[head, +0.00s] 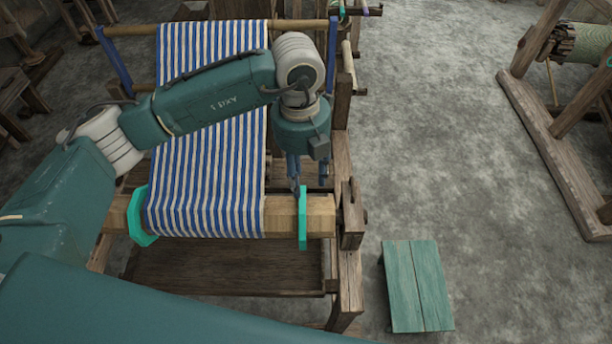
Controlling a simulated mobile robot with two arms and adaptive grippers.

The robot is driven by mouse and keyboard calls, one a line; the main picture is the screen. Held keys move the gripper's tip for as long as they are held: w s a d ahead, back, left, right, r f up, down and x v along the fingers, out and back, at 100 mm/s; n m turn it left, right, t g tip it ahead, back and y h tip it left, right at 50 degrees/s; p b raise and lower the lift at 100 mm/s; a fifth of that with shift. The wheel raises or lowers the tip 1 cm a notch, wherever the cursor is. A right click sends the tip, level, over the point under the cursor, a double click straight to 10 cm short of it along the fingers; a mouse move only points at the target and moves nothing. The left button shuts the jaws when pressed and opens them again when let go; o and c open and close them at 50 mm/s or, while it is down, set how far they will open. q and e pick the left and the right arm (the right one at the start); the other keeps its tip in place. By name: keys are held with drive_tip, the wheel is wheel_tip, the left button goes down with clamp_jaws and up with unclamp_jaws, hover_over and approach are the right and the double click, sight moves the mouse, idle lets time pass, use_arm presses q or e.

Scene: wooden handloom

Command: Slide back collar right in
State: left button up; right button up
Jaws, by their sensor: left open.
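The right collar (303,230) is a thin turquoise plate around the wooden beam (322,216). It stands upright, a little in from the beam's right end. Bare beam shows between it and the striped cloth (205,200). A second turquoise collar (138,220) sits at the cloth's left edge. My left gripper (297,188) points down at the top of the right collar and is open. I cannot tell whether its fingers straddle or touch the collar. My right gripper is not in view.
The loom's wooden post (350,225) stands just right of the beam end. A green stool (417,286) is on the floor at the lower right. Another wooden frame (555,150) stands at the far right. The floor between is clear.

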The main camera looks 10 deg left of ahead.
sight(300, 202)
use_arm(q)
drive_tip(key=shift+s+a+f+y+p, duration=0.2)
drive_tip(key=shift+a+f+p, duration=0.15)
drive_tip(key=shift+f, duration=0.2)
drive_tip(key=shift+s+a+f+y+p, duration=0.1)
drive_tip(key=shift+s+a+f+p, duration=0.15)
drive_tip(key=shift+f, duration=0.3)
wheel_tip(300, 202, down, 4)
drive_tip(key=shift+w+r+p, duration=0.15)
drive_tip(key=shift+r+p, duration=0.1)
drive_tip(key=shift+p, duration=0.25)
wheel_tip(300, 202, down, 4)
drive_tip(key=shift+w+f+p, duration=0.1)
drive_tip(key=shift+p, duration=0.35)
drive_tip(key=shift+c, duration=0.5)
drive_tip(key=c, duration=0.9)
clamp_jaws()
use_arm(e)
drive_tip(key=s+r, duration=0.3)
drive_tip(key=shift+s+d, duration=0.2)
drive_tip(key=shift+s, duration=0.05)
